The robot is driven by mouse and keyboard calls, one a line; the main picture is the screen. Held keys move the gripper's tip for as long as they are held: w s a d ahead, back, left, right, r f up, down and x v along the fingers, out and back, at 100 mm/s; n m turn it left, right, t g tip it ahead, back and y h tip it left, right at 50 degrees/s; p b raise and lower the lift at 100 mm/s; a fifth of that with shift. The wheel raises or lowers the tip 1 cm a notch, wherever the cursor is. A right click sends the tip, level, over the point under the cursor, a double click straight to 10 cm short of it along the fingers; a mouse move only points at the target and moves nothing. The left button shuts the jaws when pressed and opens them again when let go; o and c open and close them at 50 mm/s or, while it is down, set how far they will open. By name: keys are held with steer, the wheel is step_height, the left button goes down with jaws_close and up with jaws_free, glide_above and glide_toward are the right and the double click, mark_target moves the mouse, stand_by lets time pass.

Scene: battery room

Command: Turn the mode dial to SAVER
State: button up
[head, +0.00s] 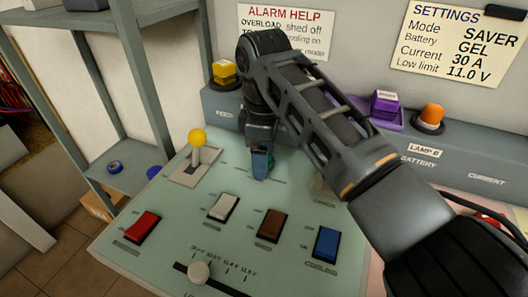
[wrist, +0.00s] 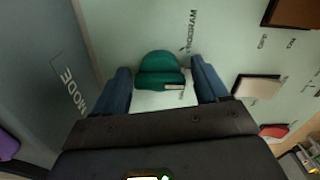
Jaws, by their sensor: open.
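In the wrist view a teal green dial (wrist: 158,62) with a small pale mark on its lower right edge stands between the fingers of my gripper (wrist: 160,74). The fingers are open, one on each side of it; I cannot tell whether they touch it. The word PROGRAM is beside the dial, and MODE is on a grey surface at the left. In the head view my gripper (head: 262,165) points down at the pale green panel (head: 215,262), and its fingers and my arm mostly hide the dial. The settings note (head: 457,42) reads Mode SAVER.
A yellow-topped lever (head: 198,138) stands left of my gripper. Red (head: 143,227), white (head: 224,207), brown (head: 271,225) and blue (head: 326,243) rockers and a slider knob (head: 199,272) are nearer.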

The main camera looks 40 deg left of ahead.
steer(key=c, duration=0.9)
steer(key=shift+r+m+p, duration=0.15)
steer(key=shift+m+p, duration=0.15)
steer(key=shift+p, duration=0.2)
steer(key=shift+m+p, duration=0.3)
steer(key=m+p, duration=0.3)
steer(key=shift+r, duration=0.15)
steer(key=m+p, duration=0.3)
steer(key=m, duration=0.1)
steer(key=shift+m, duration=0.3)
steer(key=shift+f+p, duration=0.2)
steer(key=shift+p, duration=0.15)
steer(key=o, duration=0.9)
